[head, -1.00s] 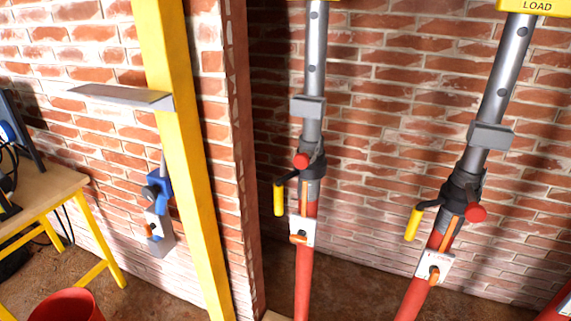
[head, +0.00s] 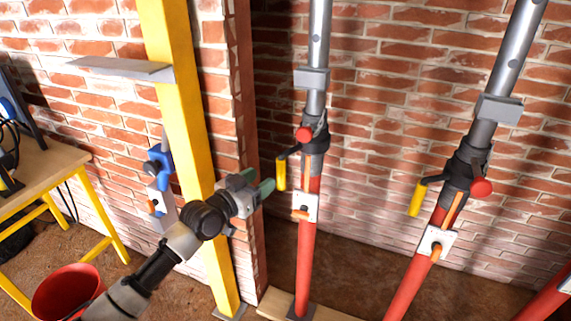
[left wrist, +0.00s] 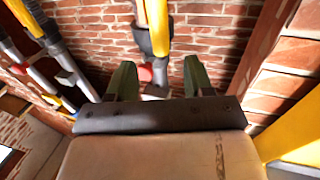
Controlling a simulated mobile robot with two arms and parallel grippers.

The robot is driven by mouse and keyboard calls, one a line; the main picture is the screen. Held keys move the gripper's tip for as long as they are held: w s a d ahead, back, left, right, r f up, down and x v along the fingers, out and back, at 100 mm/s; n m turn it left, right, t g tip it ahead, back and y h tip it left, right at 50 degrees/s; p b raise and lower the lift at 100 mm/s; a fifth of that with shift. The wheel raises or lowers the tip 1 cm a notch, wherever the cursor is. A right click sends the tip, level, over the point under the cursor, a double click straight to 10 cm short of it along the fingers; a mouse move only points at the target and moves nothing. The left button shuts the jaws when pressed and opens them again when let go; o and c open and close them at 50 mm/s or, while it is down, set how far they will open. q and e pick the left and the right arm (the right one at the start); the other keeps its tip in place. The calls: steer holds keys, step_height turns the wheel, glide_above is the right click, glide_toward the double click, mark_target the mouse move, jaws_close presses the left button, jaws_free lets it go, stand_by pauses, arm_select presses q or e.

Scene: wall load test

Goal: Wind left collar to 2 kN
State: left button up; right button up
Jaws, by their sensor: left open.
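The left prop has a black collar (head: 315,138) with a red knob (head: 304,134) and a crank ending in a yellow handle (head: 281,174). Below it, a white plate (head: 305,207) with an orange pointer sits on the red tube; its scale is too small to read. My left gripper (head: 264,183) is open and empty, its green fingertips just left of the yellow handle and apparently apart from it. In the left wrist view, a yellow handle (left wrist: 157,22) shows beyond and between the open fingers (left wrist: 160,82). My right gripper is out of view.
A second prop with a black collar (head: 465,165) and yellow handle (head: 417,197) leans at the right. A yellow post (head: 190,130) with a grey shelf stands left, near my arm. A red bucket (head: 68,292) and a bench (head: 45,165) are further left.

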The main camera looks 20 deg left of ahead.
arm_select(q)
steer(key=x, duration=1)
steer(key=shift+w+f, duration=0.1)
steer(key=shift+f, duration=0.05)
jaws_close()
